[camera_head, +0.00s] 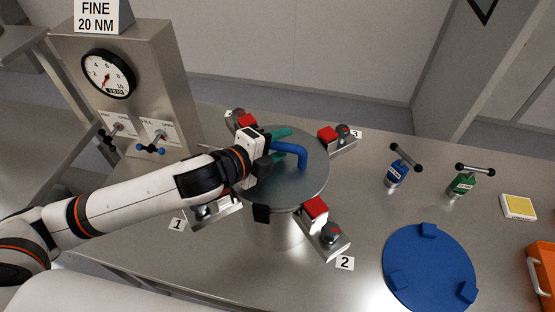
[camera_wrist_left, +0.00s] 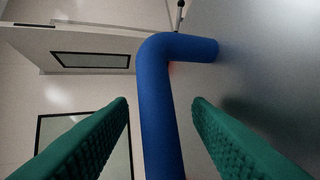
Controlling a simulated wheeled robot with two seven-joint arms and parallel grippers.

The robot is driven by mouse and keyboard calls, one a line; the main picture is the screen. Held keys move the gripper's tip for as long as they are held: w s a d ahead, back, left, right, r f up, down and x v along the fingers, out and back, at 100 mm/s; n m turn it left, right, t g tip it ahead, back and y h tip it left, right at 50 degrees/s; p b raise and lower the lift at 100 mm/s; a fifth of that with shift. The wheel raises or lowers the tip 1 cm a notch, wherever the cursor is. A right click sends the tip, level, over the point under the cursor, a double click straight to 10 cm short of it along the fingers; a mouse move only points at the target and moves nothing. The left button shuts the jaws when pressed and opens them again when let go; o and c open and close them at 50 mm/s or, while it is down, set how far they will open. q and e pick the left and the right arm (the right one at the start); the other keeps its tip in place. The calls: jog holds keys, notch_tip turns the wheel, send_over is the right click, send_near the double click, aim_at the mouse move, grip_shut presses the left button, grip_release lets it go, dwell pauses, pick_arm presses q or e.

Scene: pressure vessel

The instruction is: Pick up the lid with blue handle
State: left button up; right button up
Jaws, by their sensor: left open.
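The lid (camera_head: 310,184) is a grey disc on top of the metal vessel (camera_head: 275,232). Its blue handle (camera_head: 303,156) is a bent bar standing up from the lid. My left gripper (camera_head: 277,146) reaches in from the left over the lid, next to the handle. In the left wrist view the handle (camera_wrist_left: 162,105) runs up between the two green fingers (camera_wrist_left: 160,110), with a gap on both sides. The left gripper is open and holds nothing. My right gripper is not in view.
Red-topped clamps (camera_head: 315,208) surround the vessel, with number labels beside them. A gauge panel (camera_head: 120,85) stands at the back left. A blue round plate (camera_head: 430,270), a blue torque tool (camera_head: 397,172), a green one (camera_head: 464,182) and a yellow pad (camera_head: 518,207) lie to the right.

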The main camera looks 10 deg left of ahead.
pick_arm(q)
jog(key=shift+c, duration=0.4)
jog(key=shift+a, duration=0.1)
grip_shut()
dwell(0.8)
jog(key=shift+r, duration=0.25)
